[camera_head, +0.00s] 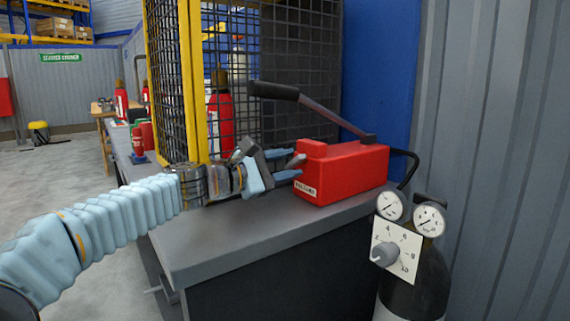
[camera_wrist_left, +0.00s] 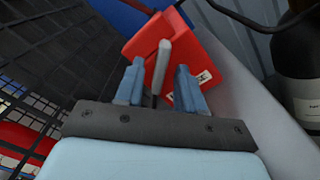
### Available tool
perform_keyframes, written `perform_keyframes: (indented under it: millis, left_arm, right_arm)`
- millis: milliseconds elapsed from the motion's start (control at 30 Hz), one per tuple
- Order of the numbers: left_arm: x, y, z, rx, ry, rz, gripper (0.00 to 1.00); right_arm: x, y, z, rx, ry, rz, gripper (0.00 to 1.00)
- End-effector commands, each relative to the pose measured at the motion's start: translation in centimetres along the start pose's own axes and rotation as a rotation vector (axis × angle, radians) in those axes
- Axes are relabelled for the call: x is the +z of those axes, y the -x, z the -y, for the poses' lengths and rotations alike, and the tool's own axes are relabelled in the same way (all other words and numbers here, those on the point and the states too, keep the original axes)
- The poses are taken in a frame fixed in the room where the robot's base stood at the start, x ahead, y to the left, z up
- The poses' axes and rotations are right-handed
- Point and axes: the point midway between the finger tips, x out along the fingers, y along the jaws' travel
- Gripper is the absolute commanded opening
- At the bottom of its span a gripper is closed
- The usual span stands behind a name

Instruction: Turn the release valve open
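A red hand pump (camera_head: 345,172) with a long dark handle (camera_head: 274,91) stands on a grey bench. A small grey lever (camera_head: 297,161), apparently the release valve, sticks out from its left end. My left gripper (camera_head: 284,165) is at that end, pointing at the pump. In the left wrist view its fingers (camera_wrist_left: 159,86) are apart, with the grey lever (camera_wrist_left: 162,62) between them and clear space on both sides. My right gripper is not in view.
The bench top (camera_head: 240,241) is bare in front of the pump. A yellow-framed mesh cage (camera_head: 168,80) stands behind my left arm. A dark gas cylinder (camera_head: 428,275) with two gauges and a dial plate stands at the right. Red extinguishers (camera_head: 221,117) stand behind the mesh.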

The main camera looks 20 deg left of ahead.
Motion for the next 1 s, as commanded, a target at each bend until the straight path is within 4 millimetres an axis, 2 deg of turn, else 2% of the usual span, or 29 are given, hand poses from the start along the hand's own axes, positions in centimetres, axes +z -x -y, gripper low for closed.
perform_keyframes:
  millis: [200,467,667,900,1000]
  left_arm:
    - [0.0,0.0,0.0,0.0,0.0,0.0,0.38]
    - [0.0,0.0,0.0,0.0,0.0,0.0,0.0]
    - [0.0,0.0,0.0,-0.001,0.018,-0.001,0.0]
    - [0.1,0.0,-0.1,-0.002,0.307,-0.002,0.0]
    - [0.0,0.0,0.1,-0.002,0.352,-0.001,0.0]
  right_arm:
    - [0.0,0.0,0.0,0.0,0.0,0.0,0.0]
    - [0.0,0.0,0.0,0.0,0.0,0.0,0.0]
    - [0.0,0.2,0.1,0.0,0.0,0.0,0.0]
    - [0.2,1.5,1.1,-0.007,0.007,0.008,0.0]
    - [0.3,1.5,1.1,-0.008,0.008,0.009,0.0]
